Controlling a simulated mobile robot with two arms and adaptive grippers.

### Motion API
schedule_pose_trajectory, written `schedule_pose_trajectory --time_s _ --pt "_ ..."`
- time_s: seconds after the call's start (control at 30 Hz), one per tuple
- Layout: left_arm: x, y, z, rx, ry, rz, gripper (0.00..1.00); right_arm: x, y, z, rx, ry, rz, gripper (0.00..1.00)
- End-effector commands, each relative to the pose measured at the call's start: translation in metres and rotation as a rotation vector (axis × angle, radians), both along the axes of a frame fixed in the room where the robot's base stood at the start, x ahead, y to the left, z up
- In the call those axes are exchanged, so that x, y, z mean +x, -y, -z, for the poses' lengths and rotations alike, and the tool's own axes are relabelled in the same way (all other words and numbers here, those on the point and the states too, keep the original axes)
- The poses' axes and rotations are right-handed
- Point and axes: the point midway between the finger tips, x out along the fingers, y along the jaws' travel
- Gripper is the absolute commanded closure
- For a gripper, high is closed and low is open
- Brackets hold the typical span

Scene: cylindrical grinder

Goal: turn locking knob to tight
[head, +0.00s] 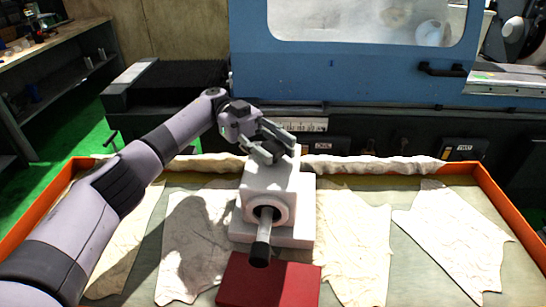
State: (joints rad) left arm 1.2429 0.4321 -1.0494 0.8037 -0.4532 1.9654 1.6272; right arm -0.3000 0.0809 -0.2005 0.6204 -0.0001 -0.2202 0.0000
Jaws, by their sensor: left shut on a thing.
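A white block-shaped fixture (270,184) stands on a white base plate on the tray in front of the machine. A dark-tipped handle (261,246) on a grey shaft sticks out of the round collar on its near face. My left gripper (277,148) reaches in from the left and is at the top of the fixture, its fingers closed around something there. The locking knob cannot be made out; the fingers cover what they hold. My right gripper is not in view.
A red block (268,283) lies just in front of the fixture. An orange-rimmed tray (510,222) with crumpled cloths surrounds it. The blue grinder housing (350,80) with a window and black handle (442,70) stands behind. A shelf bench (50,75) is at far left.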

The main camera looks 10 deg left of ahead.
Motion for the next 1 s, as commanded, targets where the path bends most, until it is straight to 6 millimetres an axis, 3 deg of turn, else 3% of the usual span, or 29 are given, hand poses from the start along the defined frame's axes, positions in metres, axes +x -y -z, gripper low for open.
schedule_pose_trajectory --time_s 0.53,0.57,0.87,1.0 --pt "-0.0001 0.0002 0.0001 0.001 -0.001 0.026 0.92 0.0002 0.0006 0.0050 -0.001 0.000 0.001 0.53" --pt "-0.0001 0.0002 0.0001 0.001 -0.001 0.026 0.63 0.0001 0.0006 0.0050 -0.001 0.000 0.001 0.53" --pt "-0.0001 0.0002 0.0002 0.001 -0.001 0.025 0.43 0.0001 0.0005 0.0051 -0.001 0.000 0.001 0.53" --pt "-0.0001 0.0002 0.0001 0.000 0.000 0.025 0.43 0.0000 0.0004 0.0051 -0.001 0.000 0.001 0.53"
